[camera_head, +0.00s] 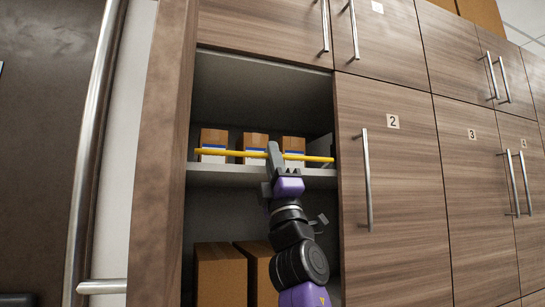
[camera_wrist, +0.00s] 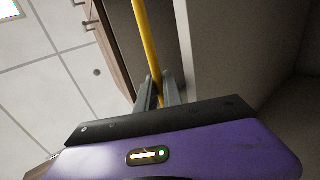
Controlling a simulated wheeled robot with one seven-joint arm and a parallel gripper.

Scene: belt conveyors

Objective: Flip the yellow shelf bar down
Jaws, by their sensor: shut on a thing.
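The yellow shelf bar (camera_head: 225,152) runs level across the front of the open shelf, in front of several boxes. In the wrist view the bar (camera_wrist: 145,40) passes between the fingers. My gripper (camera_head: 273,152) is at the middle of the bar, with its fingers on either side of it. In the wrist view my gripper (camera_wrist: 159,88) is shut on the bar. Part of the bar is hidden behind the fingers.
Small brown, white and blue boxes (camera_head: 255,141) stand on the shelf (camera_head: 230,177) behind the bar. Larger cardboard boxes (camera_head: 220,275) stand on the level below. A closed door with a handle (camera_head: 366,180) is at the right. A wooden side panel (camera_head: 160,150) is at the left.

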